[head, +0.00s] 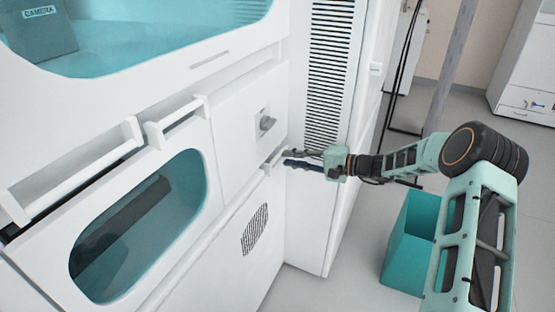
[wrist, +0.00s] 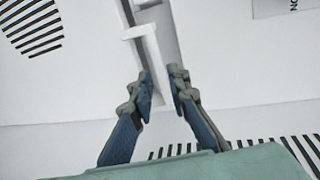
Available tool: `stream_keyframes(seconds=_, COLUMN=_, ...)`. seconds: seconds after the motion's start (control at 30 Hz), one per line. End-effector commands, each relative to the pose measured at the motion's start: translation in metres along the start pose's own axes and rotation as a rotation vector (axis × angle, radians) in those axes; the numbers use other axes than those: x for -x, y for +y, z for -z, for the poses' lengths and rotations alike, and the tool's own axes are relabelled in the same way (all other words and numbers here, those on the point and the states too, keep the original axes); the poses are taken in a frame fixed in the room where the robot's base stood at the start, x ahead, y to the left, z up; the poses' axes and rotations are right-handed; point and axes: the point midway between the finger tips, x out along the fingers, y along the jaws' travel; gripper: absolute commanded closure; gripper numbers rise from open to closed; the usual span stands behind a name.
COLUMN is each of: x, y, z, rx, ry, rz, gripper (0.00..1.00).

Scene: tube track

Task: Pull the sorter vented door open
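The sorter's vented door (head: 238,262) is the lower white panel with an oval patch of dark slits, in the head view. It looks shut, flush with the front. Its white handle (head: 270,161) is near the top right corner of the panel, and it also shows as a pale bar in the wrist view (wrist: 146,35). My gripper (head: 285,158) is at the right end of this handle. In the wrist view its fingertips (wrist: 162,80) lie close on both sides of the bar's near end. I cannot tell whether they press on it.
A tall louvred panel (head: 328,70) stands just behind and right of my gripper. Left is a windowed door (head: 62,225) with white bar handles above; a grey knob (head: 267,123) sits above the vented door. A teal bin (head: 408,240) stands on the floor right.

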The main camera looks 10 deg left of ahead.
Motion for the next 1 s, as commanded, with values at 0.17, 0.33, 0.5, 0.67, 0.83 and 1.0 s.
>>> stream_keyframes(seconds=0.17, x=-0.032, y=0.002, z=-0.001, rx=0.0, ry=-0.002, rz=-0.001, gripper=0.84)
stream_keyframes(seconds=0.33, x=-0.048, y=0.001, z=0.0, rx=0.001, ry=-0.001, rz=-0.002, gripper=0.84)
stream_keyframes(seconds=0.5, x=-0.052, y=0.001, z=0.0, rx=0.0, ry=-0.001, rz=-0.002, gripper=0.84)
stream_keyframes(seconds=0.67, x=-0.052, y=0.001, z=0.0, rx=0.0, ry=0.0, rz=-0.002, gripper=0.84)
stream_keyframes(seconds=0.83, x=-0.052, y=0.001, z=0.0, rx=0.0, ry=0.0, rz=-0.002, gripper=1.0)
stream_keyframes(seconds=1.0, x=-0.052, y=0.001, z=0.0, rx=0.0, ry=-0.001, rz=-0.002, gripper=1.0)
